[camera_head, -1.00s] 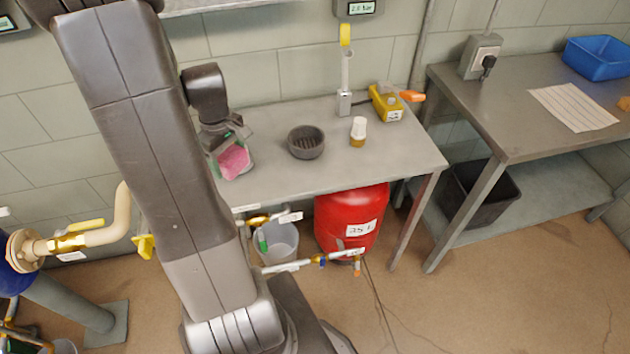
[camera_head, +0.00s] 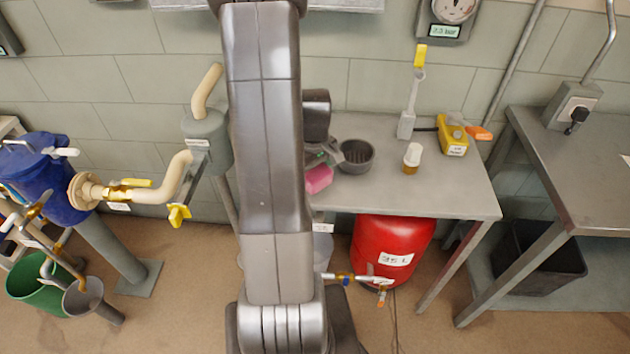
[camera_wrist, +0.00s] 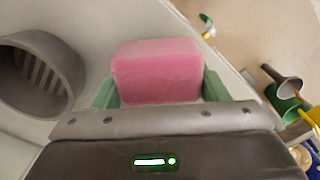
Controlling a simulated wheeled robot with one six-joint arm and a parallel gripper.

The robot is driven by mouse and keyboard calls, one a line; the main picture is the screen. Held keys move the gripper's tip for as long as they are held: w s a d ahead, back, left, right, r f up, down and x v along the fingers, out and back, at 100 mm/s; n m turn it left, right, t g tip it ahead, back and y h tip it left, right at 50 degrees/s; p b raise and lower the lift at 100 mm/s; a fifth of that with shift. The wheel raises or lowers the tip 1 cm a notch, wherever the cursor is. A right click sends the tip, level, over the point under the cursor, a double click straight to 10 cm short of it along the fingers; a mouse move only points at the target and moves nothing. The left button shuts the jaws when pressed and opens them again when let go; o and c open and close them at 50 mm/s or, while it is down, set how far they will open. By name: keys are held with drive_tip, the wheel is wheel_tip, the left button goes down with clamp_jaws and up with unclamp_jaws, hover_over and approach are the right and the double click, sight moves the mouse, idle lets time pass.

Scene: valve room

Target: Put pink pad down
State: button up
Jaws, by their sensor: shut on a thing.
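The pink pad (camera_wrist: 157,72) is a rounded block, held between the green fingers of my gripper (camera_wrist: 158,90) in the wrist view. In the head view the pad (camera_head: 319,179) shows at the left end of the grey metal table (camera_head: 430,188), just right of my arm. My gripper (camera_head: 322,160) is shut on it, partly hidden by my arm. I cannot tell whether the pad touches the table top.
A dark round bowl (camera_head: 356,155) with a ridged inside stands close right of the pad. A white-capped bottle (camera_head: 412,158), an upright lever tool (camera_head: 408,110) and a yellow device (camera_head: 453,135) stand further right. The table's front middle is clear.

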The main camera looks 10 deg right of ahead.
drive_tip(key=shift+f, duration=1.4)
drive_tip(key=shift+f, duration=0.2)
drive_tip(key=o, duration=0.9)
drive_tip(key=shift+o, duration=0.2)
wheel_tip(320, 180, up, 12)
drive_tip(key=shift+r, duration=0.2)
drive_tip(key=shift+f, duration=0.1)
